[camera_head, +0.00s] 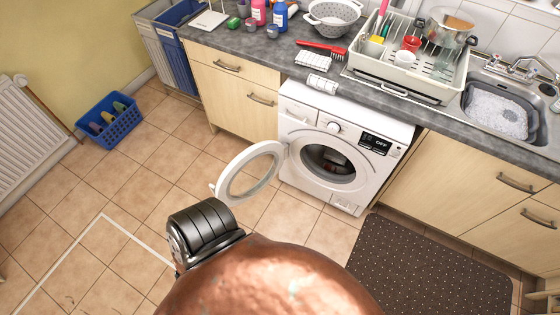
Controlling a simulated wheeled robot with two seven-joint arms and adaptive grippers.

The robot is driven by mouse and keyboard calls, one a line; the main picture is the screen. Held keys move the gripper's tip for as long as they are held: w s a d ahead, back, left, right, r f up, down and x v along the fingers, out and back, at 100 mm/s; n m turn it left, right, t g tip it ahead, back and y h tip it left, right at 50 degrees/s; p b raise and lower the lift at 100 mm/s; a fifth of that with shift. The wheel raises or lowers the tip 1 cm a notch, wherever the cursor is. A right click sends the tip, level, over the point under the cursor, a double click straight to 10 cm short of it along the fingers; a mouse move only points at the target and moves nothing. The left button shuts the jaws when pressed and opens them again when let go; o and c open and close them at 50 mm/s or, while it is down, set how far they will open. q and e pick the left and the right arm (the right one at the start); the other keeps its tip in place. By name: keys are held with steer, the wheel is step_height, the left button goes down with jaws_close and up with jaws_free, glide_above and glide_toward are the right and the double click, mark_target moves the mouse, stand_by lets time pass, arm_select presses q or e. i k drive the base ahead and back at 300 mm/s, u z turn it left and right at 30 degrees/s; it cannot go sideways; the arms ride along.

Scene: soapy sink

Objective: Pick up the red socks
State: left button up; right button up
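I cannot make out red socks clearly in this view. A small dark reddish patch shows inside the drum of the white washing machine (302,181), too small and dim to identify. The machine's round door (217,189) stands open, swung out to the left. No gripper can be made out in the head view. A large copper-brown rounded shape (270,285) and a black ribbed part (203,228) fill the bottom middle and hide the floor there; I cannot tell what the copper shape is.
A blue basket (121,124) with several coloured items stands on the floor at left, near a radiator (30,140). A red brush (320,46), a dish rack (375,72) and a foamy sink (545,137) are on the counter. A dark mat (430,270) lies at right. Tiled floor is clear at left.

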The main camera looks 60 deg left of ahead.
mark_target(330, 168)
steer(key=u, duration=1.85)
